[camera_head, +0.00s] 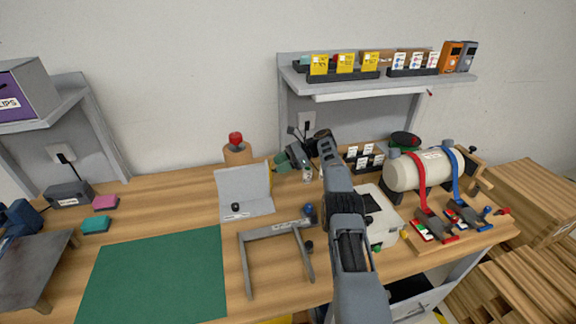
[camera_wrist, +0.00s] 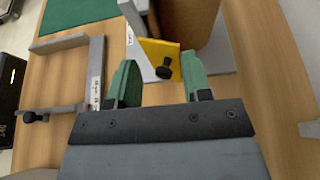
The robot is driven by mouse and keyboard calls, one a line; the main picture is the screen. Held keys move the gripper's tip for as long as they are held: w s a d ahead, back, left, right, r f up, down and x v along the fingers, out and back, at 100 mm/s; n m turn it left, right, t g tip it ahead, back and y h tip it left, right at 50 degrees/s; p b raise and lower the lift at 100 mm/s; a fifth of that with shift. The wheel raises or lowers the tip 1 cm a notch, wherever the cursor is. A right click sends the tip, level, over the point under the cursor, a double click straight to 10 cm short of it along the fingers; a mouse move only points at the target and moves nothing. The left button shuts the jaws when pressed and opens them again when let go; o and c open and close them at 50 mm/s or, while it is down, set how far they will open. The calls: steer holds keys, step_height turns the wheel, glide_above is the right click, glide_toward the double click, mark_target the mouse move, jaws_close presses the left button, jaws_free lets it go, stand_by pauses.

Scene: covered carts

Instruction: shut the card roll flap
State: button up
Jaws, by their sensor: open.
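A grey stand with an upright panel (camera_head: 243,185) and a labelled base is left of my gripper in the head view. A brown roll (camera_head: 238,154) with a red knob is behind it. In the wrist view, a yellow plate (camera_wrist: 152,50) with a black knob (camera_wrist: 165,69) stands out beside the brown roll (camera_wrist: 184,18); it looks like the flap, swung open. In the head view only a thin yellow edge shows. My gripper (camera_head: 291,160) is open and empty; its green fingers (camera_wrist: 160,82) lie either side of the knob in the picture, apparently short of it.
A grey U-shaped frame (camera_head: 242,262) lies in front of the stand. A white box (camera_head: 379,212) and a strapped cream tank (camera_head: 408,174) are to the right. A shelf (camera_head: 400,88) with small cards hangs above. The green mat (camera_head: 155,275) at front left is clear.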

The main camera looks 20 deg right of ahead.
steer(key=r+b, duration=0.1)
steer(key=b, duration=0.1)
steer(key=s+r+b, duration=0.1)
steer(key=b, duration=0.2)
steer(key=shift+s+r+b, duration=0.15)
steer(key=shift+s+b, duration=0.15)
steer(key=shift+b, duration=0.05)
steer(key=s+r+b, duration=0.3)
steer(key=s+r, duration=0.5)
steer(key=s, duration=0.4)
steer(key=shift+s+a+r, duration=0.15)
steer(key=shift+s+r, duration=0.05)
steer(key=shift+r, duration=0.15)
steer(key=shift+c, duration=0.2)
